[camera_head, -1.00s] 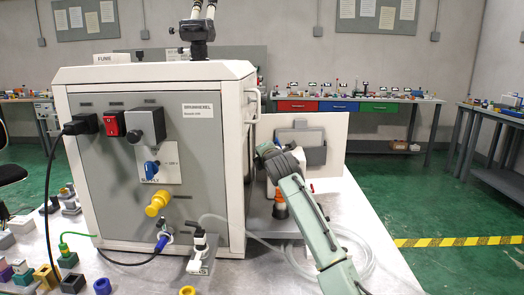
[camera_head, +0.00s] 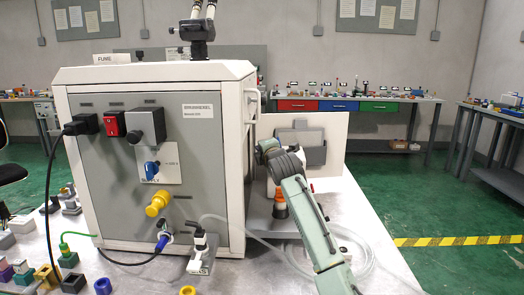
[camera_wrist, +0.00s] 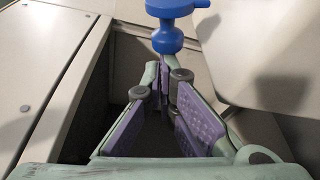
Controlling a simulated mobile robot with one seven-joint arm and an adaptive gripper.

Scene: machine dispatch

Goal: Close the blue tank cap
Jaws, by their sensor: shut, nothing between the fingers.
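A blue piece with a round knob and a flat top (camera_wrist: 170,38) shows at the top of the wrist view; it looks like the blue tank cap. My gripper (camera_wrist: 166,68) is shut and empty. Its fingertips are just below the blue piece in the picture; I cannot tell whether they touch it.
A clear hose (camera_head: 265,243) loops over the table (camera_head: 385,255) beside my arm. Pale panels surround the gripper in the wrist view.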

